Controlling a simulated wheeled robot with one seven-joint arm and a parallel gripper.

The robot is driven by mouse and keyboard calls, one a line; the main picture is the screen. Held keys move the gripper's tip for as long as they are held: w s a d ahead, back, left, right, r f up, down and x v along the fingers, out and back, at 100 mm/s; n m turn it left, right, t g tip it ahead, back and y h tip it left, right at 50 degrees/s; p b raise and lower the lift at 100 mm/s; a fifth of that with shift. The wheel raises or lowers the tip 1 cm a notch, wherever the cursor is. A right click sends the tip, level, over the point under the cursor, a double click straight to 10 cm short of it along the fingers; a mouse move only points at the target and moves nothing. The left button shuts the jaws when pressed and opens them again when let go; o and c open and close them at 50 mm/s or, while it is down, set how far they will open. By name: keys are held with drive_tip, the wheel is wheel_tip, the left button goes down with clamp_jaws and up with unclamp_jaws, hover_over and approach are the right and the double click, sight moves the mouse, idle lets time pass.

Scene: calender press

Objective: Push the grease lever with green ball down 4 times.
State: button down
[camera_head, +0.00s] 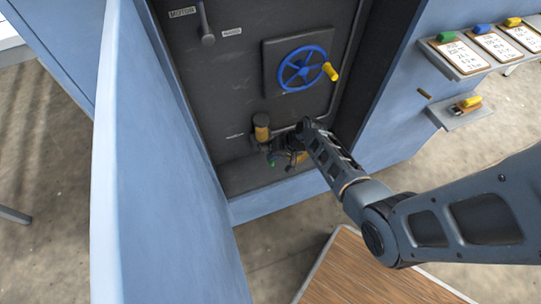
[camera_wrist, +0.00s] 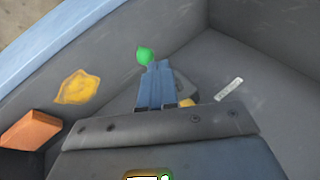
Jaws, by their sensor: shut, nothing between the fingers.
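The green ball (camera_head: 272,161) of the grease lever shows low in the dark recess in the head view, left of my gripper. In the wrist view the green ball (camera_wrist: 144,55) is just beyond and slightly left of my fingertips. My gripper (camera_wrist: 157,66) is shut, its two blue fingers together with nothing between them. I cannot tell whether the fingertips touch the ball. The lever's rod is mostly hidden behind my gripper. A yellow and dark cylinder (camera_head: 262,128) stands just above the ball in the head view.
A blue handwheel (camera_head: 302,69) with a yellow handle is on the panel above. A grey motor lever (camera_head: 207,38) is at upper left. A blue door (camera_head: 155,170) stands open at left. The wrist view shows an orange-brown block (camera_wrist: 30,130) and a yellow patch (camera_wrist: 76,88).

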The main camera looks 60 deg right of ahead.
idle(0.8)
drive_tip(key=shift+w+d+r+p, duration=0.15)
drive_tip(key=shift+w+r+p, duration=0.05)
drive_tip(key=shift+r+p, duration=0.4)
drive_tip(key=shift+w+d+r+p, duration=0.1)
drive_tip(key=shift+w+r+p, duration=0.2)
drive_tip(key=shift+r, duration=0.4)
drive_tip(key=shift+w+d+r+p, duration=0.1)
drive_tip(key=shift+d+r+p, duration=0.05)
drive_tip(key=shift+r+p, duration=0.45)
drive_tip(key=r+p, duration=0.1)
drive_tip(key=w+r+p, duration=0.1)
drive_tip(key=r, duration=0.1)
drive_tip(key=d+r+p, duration=0.1)
drive_tip(key=shift+w+r, duration=0.25)
drive_tip(key=shift+r, duration=0.1)
drive_tip(key=shift+a, duration=0.1)
